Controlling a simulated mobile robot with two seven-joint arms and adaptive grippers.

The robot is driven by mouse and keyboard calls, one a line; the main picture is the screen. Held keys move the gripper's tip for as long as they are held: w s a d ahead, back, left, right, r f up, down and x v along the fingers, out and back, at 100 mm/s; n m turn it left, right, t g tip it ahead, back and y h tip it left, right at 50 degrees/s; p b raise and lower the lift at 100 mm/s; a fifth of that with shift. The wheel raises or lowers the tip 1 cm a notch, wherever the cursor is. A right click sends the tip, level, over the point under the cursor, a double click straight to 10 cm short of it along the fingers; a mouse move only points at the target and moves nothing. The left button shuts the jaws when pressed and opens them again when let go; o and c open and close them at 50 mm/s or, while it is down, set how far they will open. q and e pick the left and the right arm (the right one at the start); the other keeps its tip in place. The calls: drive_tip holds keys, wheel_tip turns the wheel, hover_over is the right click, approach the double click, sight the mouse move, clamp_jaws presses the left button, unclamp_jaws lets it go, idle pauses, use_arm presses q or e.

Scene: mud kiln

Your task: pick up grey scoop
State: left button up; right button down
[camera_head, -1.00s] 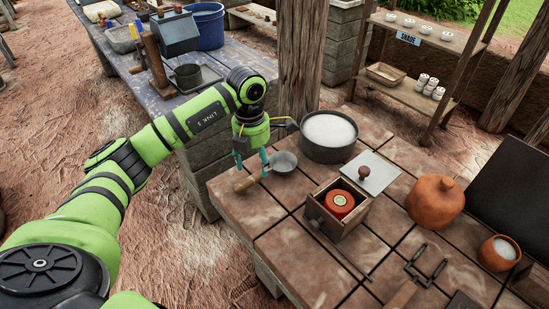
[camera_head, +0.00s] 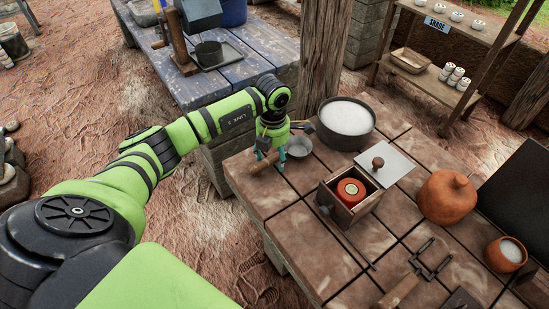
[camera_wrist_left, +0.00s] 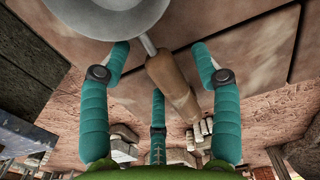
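The grey scoop, with a round grey metal bowl (camera_head: 299,148) and a wooden handle (camera_head: 262,164), lies on the tiled table top (camera_head: 300,235) near its far left corner. My left gripper (camera_head: 270,160) is low over the handle, fingers pointing down. In the left wrist view, the bowl (camera_wrist_left: 105,15) is at the top and the wooden handle (camera_wrist_left: 172,88) lies between the spread teal fingers of my left gripper (camera_wrist_left: 163,75). The fingers are open, with gaps visible on both sides of the handle. My right gripper is not in view.
A dark pot of white material (camera_head: 346,122) stands close behind the scoop. A wooden box with a red item (camera_head: 349,192) is to its right. An orange jar (camera_head: 446,198) and tongs (camera_head: 428,260) are further right. A wooden post (camera_head: 322,65) rises behind.

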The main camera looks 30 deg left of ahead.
use_arm(q)
clamp_jaws()
drive_tip(key=shift+r, duration=0.15)
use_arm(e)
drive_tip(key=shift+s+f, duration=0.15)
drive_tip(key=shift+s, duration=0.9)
